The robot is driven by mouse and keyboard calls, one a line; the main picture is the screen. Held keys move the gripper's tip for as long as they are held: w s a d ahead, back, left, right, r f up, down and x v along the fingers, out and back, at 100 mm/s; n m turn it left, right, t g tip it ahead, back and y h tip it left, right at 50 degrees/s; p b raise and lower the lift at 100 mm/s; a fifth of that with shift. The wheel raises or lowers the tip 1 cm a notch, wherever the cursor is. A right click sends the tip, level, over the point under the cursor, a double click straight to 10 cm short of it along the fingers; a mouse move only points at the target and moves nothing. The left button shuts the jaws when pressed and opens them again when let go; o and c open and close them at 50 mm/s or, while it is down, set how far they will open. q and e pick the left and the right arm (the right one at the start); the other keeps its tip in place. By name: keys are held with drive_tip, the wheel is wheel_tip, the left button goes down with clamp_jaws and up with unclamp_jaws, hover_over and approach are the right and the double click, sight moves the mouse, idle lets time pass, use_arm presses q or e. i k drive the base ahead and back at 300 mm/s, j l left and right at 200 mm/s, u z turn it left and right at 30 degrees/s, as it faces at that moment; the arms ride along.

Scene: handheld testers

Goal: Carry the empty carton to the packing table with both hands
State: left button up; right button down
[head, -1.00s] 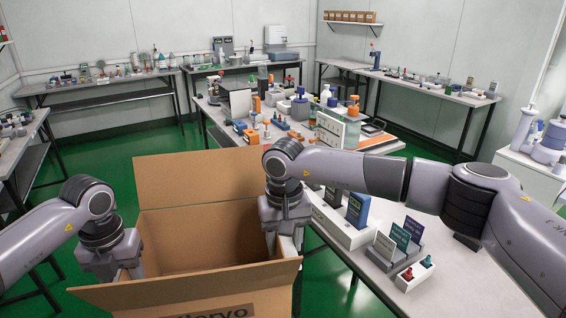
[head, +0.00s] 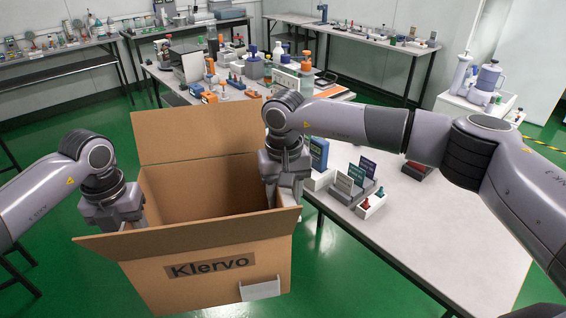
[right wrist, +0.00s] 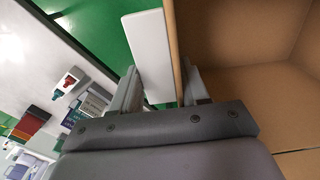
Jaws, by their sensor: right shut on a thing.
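The open brown carton (head: 215,275), labelled Klervo, is in front of me with its back flap standing up. No contents show in the visible part of its inside. My right gripper (head: 285,195) is shut on the carton's right wall; in the right wrist view the wall (right wrist: 174,50) and a white piece (right wrist: 150,55) against it lie between the fingers. My left gripper (head: 128,222) is at the left wall, one finger inside; its outer fingertip is mostly hidden. I cannot tell which table is the packing table.
A white-topped table (head: 450,240) stands close on the right, with card holders (head: 355,185) near its left edge. A cluttered table (head: 335,97) is behind the carton. More benches line the walls (head: 70,70).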

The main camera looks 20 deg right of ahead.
sight(468, 229)
drive_tip(key=k+l+z, duration=0.2)
drive_tip(key=z, duration=0.25)
drive_tip(key=k+l+z, duration=0.1)
drive_tip(key=l+z, duration=0.2)
drive_tip(key=z, duration=0.15)
drive_tip(key=k+l+z, duration=0.1)
drive_tip(key=l+z, duration=0.2)
drive_tip(key=z, duration=0.15)
drive_tip(key=i+z, duration=0.25)
drive_tip(key=i+j+z, duration=0.25)
drive_tip(key=j, duration=0.3)
drive_tip(key=i+j+z, duration=0.2)
drive_tip(key=j, duration=0.45)
drive_tip(key=i, duration=0.1)
